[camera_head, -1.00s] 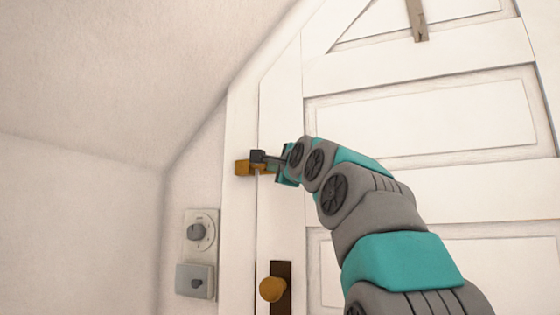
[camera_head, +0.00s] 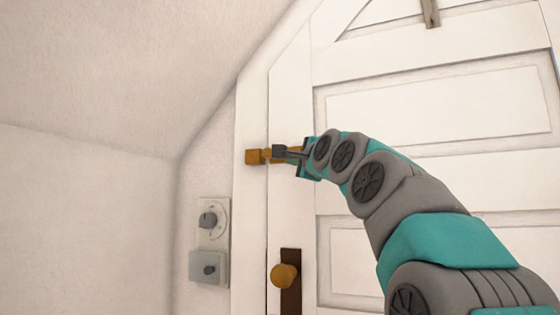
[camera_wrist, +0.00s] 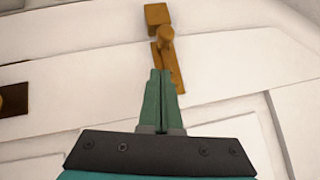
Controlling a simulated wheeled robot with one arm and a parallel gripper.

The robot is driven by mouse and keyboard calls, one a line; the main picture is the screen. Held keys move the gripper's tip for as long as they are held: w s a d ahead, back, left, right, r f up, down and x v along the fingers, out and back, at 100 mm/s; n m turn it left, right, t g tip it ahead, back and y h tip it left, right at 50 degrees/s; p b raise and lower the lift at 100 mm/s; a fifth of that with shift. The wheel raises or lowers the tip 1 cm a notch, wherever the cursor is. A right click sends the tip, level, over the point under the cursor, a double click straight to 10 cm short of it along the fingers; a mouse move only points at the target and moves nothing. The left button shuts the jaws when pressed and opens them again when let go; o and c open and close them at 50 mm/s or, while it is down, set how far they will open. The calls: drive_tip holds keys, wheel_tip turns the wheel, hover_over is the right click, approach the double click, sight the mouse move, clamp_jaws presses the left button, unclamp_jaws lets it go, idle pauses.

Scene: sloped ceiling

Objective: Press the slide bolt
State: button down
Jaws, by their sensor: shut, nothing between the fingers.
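The slide bolt (camera_head: 254,157) is a small orange-brown fitting across the seam between the white door and its frame, above the door knob. In the wrist view the slide bolt (camera_wrist: 165,60) shows a square block at the top, a round knob below it and a plate running down. My gripper (camera_head: 281,152) is at the bolt and covers part of it in the head view. In the wrist view my gripper (camera_wrist: 161,75) is shut and empty, its fingertips just below the bolt's knob, over the plate. I cannot tell whether they touch.
A brass door knob (camera_head: 284,276) on a dark plate sits below the bolt. The sloped ceiling (camera_head: 130,70) closes in at upper left.

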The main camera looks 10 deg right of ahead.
drive_tip(key=v, duration=1)
idle(0.5)
drive_tip(key=s+a+f+n+g, duration=0.1)
drive_tip(key=a+f+n+g, duration=0.2)
drive_tip(key=f, duration=0.9)
drive_tip(key=s+a+f+n+g, duration=0.2)
drive_tip(key=f+n+g, duration=0.15)
drive_tip(key=f, duration=0.85)
drive_tip(key=s+a+f+n+g, duration=0.1)
drive_tip(key=a+f+n+g, duration=0.2)
drive_tip(key=f, duration=0.9)
drive_tip(key=s+d+f+n+g+h, duration=0.1)
drive_tip(key=s+f+n+g, duration=0.2)
drive_tip(key=s+f, duration=0.6)
drive_tip(key=s+d+f+n+g+h, duration=0.1)
drive_tip(key=s+d+f+n+g, duration=0.1)
drive_tip(key=s+f+g, duration=0.3)
drive_tip(key=s+d+f+n+g+p, duration=0.1)
drive_tip(key=s+f+n+g, duration=0.3)
drive_tip(key=s+f, duration=0.9)
drive_tip(key=s+d, duration=0.1)
drive_tip(key=s, duration=0.1)
drive_tip(key=shift+s+f+h, duration=0.4)
